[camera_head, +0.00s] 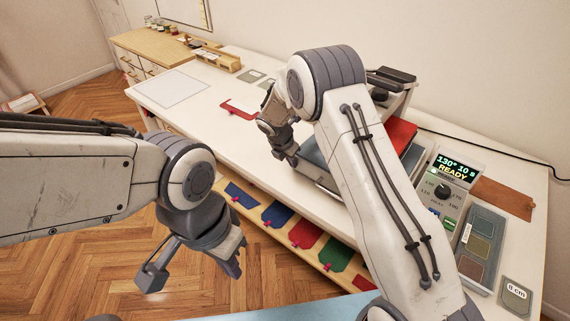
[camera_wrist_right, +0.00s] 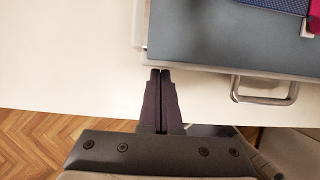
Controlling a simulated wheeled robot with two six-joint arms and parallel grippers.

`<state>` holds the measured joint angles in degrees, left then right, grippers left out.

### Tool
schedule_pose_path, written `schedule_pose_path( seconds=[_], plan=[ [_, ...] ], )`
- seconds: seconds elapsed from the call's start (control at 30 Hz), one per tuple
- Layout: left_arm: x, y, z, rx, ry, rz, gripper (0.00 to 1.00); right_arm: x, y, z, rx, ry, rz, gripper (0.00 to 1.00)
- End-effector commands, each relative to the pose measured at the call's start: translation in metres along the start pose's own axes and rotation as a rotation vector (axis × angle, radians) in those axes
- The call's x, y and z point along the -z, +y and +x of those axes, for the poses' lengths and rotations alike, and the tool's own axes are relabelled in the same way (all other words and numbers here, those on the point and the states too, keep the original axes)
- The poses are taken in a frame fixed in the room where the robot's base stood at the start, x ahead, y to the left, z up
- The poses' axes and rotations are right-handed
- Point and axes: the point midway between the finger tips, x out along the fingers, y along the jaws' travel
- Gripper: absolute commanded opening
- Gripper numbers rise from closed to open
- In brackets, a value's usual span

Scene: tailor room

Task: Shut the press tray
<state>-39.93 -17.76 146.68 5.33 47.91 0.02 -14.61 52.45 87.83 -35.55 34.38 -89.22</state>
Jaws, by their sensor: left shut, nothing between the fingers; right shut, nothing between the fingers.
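The press tray (camera_wrist_right: 215,40) has a blue-grey top and a pale rim and fills the upper right of the right wrist view. A metal loop handle (camera_wrist_right: 265,92) sticks out from its front edge. In the head view a strip of the tray (camera_head: 313,163) shows beside my right arm, which hides most of the press. My right gripper (camera_head: 292,158) is shut and empty at the tray's left end. In the right wrist view its fingertips (camera_wrist_right: 160,72) are by the tray's front left corner, left of the handle; contact is unclear. My left gripper (camera_head: 234,264) is shut and empty, in front of the table.
A control box reading "READY" (camera_head: 458,165) stands right of my right arm. A blue cloth piece with a red tag (camera_wrist_right: 275,5) lies on the tray. Coloured pieces (camera_head: 277,216) lie on a shelf below the tabletop. A red bracket-shaped piece (camera_head: 238,110) lies farther left on the table.

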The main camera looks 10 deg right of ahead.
Motion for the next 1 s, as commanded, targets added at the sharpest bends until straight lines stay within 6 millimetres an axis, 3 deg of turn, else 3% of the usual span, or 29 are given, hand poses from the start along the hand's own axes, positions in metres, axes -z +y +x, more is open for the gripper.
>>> schedule_pose_path(
  seconds=[0.53,0.77,0.87,1.0],
  plan=[
    [0.000,0.000,-0.001,0.000,0.000,0.000,0.00,-0.006,0.001,0.001,-0.003,-0.004,0.001,0.00],
    [0.000,0.000,-0.002,0.000,0.000,0.000,0.00,0.016,0.003,-0.007,-0.001,-0.001,-0.002,0.00],
    [0.000,0.000,0.000,0.000,0.000,0.000,0.00,0.029,0.005,-0.018,-0.002,-0.001,0.005,0.00],
    [-0.001,-0.001,0.008,0.000,0.000,0.000,0.00,0.028,0.006,-0.053,-0.005,-0.002,0.005,0.00]
  ],
)
